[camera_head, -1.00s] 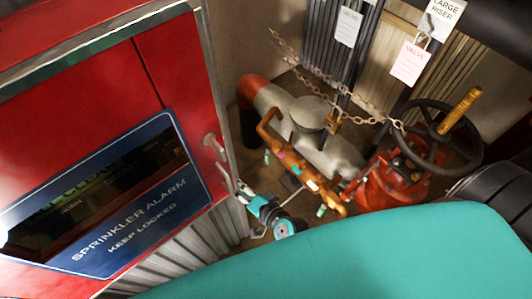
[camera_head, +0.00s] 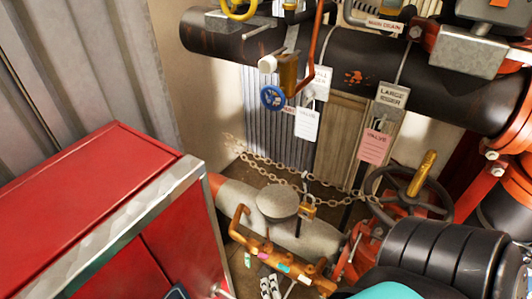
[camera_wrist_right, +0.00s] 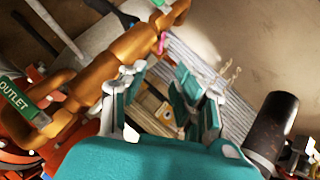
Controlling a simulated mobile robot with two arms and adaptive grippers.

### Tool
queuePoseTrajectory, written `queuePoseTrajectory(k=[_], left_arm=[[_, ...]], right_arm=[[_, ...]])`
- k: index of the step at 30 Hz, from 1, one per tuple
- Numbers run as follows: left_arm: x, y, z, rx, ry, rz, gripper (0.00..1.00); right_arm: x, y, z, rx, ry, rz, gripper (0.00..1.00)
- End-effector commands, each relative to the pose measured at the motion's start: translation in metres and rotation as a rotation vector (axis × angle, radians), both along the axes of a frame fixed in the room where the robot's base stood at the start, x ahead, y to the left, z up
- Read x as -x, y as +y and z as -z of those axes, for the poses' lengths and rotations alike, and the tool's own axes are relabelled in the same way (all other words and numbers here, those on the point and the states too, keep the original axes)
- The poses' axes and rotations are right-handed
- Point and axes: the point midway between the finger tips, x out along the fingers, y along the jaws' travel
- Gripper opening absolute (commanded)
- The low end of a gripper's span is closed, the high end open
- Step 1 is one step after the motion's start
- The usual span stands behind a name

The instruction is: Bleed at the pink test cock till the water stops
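The brass pipe assembly with the test cocks (camera_head: 243,228) sits low in the middle of the head view, beside a grey valve body. A small pink piece (camera_head: 264,254), seemingly the pink test cock's marker, shows on it; a pink piece also shows in the right wrist view (camera_wrist_right: 161,43) beside the brass pipe. My right gripper (camera_head: 269,287) is at the bottom edge, just below the assembly. In the wrist view its fingers (camera_wrist_right: 160,105) are apart with nothing between them, beside the brass pipe. Water flow cannot be made out. My left gripper is not in view.
A red cabinet (camera_head: 95,195) stands close on the left. A chain (camera_head: 290,178) hangs above the valve body, near a black handwheel (camera_head: 408,190). A large dark pipe (camera_head: 370,70) crosses above. A green OUTLET tag (camera_wrist_right: 18,103) shows in the wrist view.

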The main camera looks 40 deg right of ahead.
Motion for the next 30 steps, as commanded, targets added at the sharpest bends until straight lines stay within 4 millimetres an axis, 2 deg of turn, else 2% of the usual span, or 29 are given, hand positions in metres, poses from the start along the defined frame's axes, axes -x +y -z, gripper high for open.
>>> queuePoseTrajectory(k=[1,6,15,19,28,30], left_arm=[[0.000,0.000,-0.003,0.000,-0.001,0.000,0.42],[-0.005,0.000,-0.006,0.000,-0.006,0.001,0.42],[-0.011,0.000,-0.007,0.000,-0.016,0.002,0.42],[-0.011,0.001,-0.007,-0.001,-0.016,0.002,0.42],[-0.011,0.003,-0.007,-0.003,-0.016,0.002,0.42],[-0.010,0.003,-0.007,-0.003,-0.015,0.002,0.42]], right_arm=[[-0.011,-0.006,0.002,0.003,-0.002,-0.002,0.31],[-0.041,-0.025,0.015,0.004,-0.002,-0.003,0.31],[-0.078,-0.049,0.033,0.002,0.000,-0.002,0.31],[-0.084,-0.053,0.036,0.000,0.000,-0.001,0.31],[-0.086,-0.054,0.037,-0.001,0.000,-0.002,0.31],[-0.086,-0.054,0.037,-0.001,0.000,-0.002,0.23]])
